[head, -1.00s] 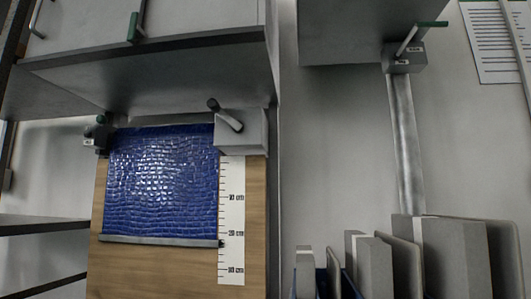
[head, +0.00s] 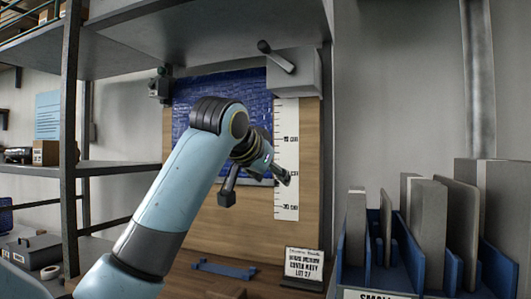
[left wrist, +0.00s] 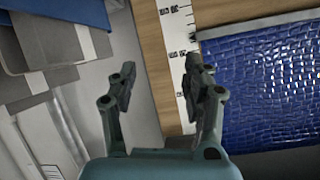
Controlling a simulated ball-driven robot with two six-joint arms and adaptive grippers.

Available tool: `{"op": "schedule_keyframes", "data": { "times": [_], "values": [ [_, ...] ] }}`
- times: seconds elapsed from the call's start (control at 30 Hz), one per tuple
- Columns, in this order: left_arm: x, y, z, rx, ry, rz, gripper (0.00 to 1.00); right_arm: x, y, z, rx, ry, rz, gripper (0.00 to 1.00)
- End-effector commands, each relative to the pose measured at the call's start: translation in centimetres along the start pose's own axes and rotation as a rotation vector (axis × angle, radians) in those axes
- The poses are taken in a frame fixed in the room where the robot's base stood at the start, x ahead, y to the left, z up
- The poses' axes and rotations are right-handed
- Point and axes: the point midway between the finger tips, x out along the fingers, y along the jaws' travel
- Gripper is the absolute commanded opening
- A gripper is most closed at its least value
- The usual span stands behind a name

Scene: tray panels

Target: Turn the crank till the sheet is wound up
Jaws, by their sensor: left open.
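The crank (head: 277,56) has a dark knob and a grey arm tilted up to the left. It sits on a grey box (head: 305,76) at the top right of a wooden board. The blue, glossy sheet (head: 190,98) hangs from the top of the board, partly hidden by my left arm. It also shows in the left wrist view (left wrist: 255,85). My left gripper (head: 285,178) is in front of the board near the scale strip (head: 286,140), below the crank and apart from it. In the left wrist view the gripper (left wrist: 162,72) is open and empty.
A shelf underside (head: 200,30) overhangs the board. A blue rack (head: 375,275) with several grey panels stands at the lower right. A small sign (head: 304,264) and a blue bracket (head: 224,269) are below the board. The wall between crank box and rack is clear.

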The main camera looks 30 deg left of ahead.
Motion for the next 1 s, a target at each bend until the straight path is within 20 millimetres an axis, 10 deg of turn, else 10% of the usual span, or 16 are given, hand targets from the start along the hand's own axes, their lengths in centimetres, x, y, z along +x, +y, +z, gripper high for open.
{"op": "schedule_keyframes", "data": {
  "times": [0.1, 0.3, 0.57, 1.0],
  "values": [
    [-4.3, -4.9, -11.1, -0.016, 0.173, -0.065, 0.5, 0.0, -0.2, 0.0, 0.001, 0.0, -0.002, 0.0],
    [-12.1, -10.6, -21.8, -0.043, 0.36, -0.136, 0.5, 0.0, -0.3, 0.0, 0.001, 0.0, -0.003, 0.0],
    [-14.6, -12.6, -25.3, -0.055, 0.421, -0.159, 0.5, -0.2, -0.1, 0.1, 0.001, -0.001, -0.001, 0.0],
    [-7.4, -13.8, -28.5, -0.056, 0.419, -0.158, 0.5, -1.7, 0.5, -0.2, -0.001, 0.001, 0.004, 0.0]
  ]
}}
